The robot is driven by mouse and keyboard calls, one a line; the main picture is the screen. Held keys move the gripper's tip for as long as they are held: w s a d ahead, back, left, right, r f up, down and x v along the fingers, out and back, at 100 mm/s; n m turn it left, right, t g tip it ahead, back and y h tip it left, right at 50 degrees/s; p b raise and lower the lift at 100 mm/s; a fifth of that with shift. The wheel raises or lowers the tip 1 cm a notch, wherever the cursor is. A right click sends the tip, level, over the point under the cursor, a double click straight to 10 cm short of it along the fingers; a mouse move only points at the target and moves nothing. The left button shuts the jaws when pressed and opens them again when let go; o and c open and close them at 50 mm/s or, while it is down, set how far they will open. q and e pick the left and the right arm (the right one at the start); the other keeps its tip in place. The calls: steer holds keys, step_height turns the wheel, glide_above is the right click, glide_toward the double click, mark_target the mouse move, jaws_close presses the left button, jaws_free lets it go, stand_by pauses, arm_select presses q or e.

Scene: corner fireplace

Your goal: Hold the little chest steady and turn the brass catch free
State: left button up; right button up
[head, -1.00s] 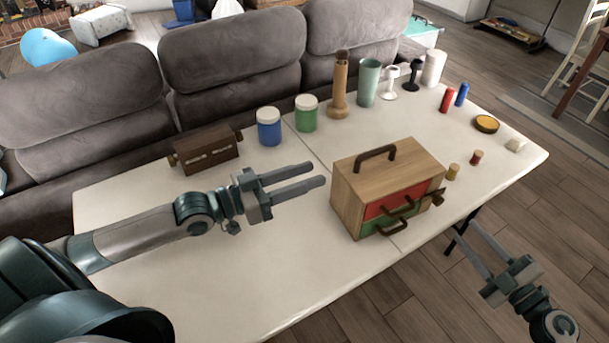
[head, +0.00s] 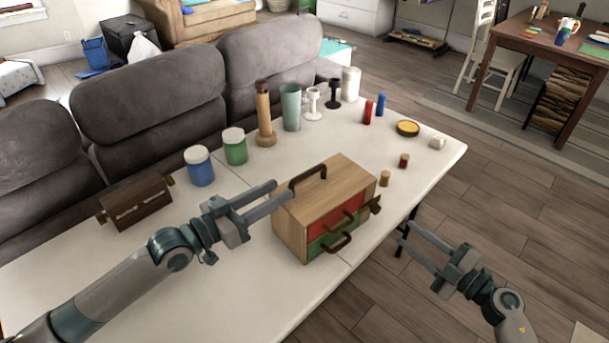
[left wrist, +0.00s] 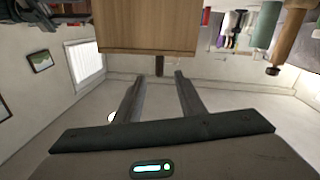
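The little chest (head: 290,235) is light wood, with a red drawer, a green drawer and a dark handle (head: 308,174) on top. It stands upright on the white table. A small brown catch (head: 375,204) sticks out at its right side. My left gripper (head: 283,196) is open and empty, its fingertips close to the chest's left top edge. In the left wrist view the chest (left wrist: 147,27) fills the top middle, and the handle (left wrist: 159,67) shows just beyond the parted fingertips. My right gripper (head: 402,234) is open and empty, off the table's edge, right of the chest.
A dark brown box (head: 136,203), a blue jar (head: 200,168) and a green jar (head: 235,148) stand left and behind. Small corks (head: 385,178) and a yellow-topped tin (head: 408,128) lie to the right. A grey sofa (head: 150,85) backs the table (head: 230,300). The table front is clear.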

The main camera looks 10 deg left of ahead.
mark_target(297, 180)
arm_select(q)
steer(key=x, duration=0.9)
steer(key=shift+w+d, duration=0.2)
steer(key=shift+d, duration=0.05)
steer(key=shift+c, duration=0.6)
jaws_close()
arm_select(e)
steer(key=shift+o, duration=1.2)
